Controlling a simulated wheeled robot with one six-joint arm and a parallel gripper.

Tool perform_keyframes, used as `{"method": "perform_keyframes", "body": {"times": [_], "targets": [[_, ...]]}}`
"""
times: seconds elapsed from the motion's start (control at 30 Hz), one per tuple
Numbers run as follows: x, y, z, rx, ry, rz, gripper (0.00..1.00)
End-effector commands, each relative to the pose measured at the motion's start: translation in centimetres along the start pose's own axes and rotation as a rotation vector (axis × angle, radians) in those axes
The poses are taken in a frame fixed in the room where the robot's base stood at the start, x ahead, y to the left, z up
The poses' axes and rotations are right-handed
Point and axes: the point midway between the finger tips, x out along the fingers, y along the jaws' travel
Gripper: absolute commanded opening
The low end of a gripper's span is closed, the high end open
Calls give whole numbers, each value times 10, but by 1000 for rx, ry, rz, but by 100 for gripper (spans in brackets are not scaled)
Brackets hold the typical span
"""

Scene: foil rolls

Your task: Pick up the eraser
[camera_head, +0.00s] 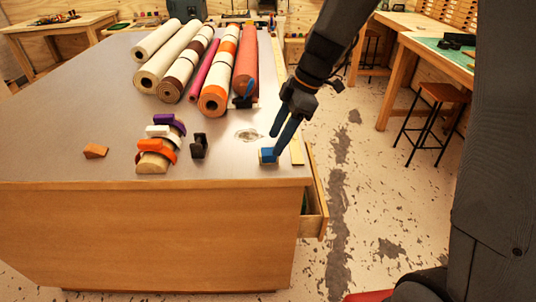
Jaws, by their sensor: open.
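A small blue block (268,156), which looks like the eraser, lies on the grey tabletop (225,165) near its front right corner. My gripper (277,139) reaches down from the upper right with its dark blue fingers pointing at the block. The fingers are open, and their tips are just above and behind the block in the picture. I cannot tell whether they touch it. The fingers hide little of the block.
Several foil rolls (182,63) lie across the back of the table. A stack of coloured curved pieces (160,145), a dark holder (199,146) and a small orange-brown wedge (95,151) stand to the left. A drawer (314,200) is open on the right side.

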Motion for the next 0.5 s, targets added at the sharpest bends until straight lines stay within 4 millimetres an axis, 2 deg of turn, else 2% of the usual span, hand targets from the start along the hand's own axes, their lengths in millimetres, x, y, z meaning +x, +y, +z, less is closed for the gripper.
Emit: {"method": "perform_keyframes", "body": {"times": [0.5], "targets": [[50, 3, 1, 2, -1, -1, 52]]}}
